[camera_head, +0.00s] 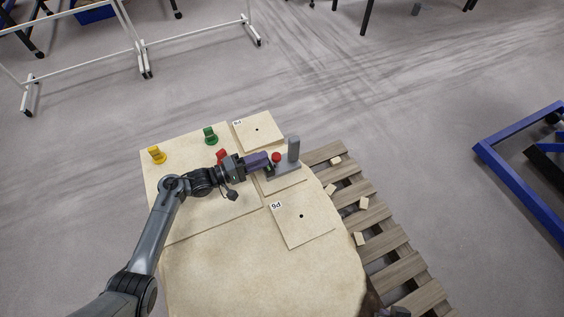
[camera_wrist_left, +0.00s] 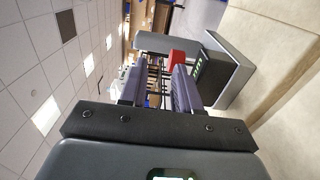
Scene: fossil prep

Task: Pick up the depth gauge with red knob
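Contact cannot be told.
A slatted pallet (camera_head: 385,240) with small blocks is at right.

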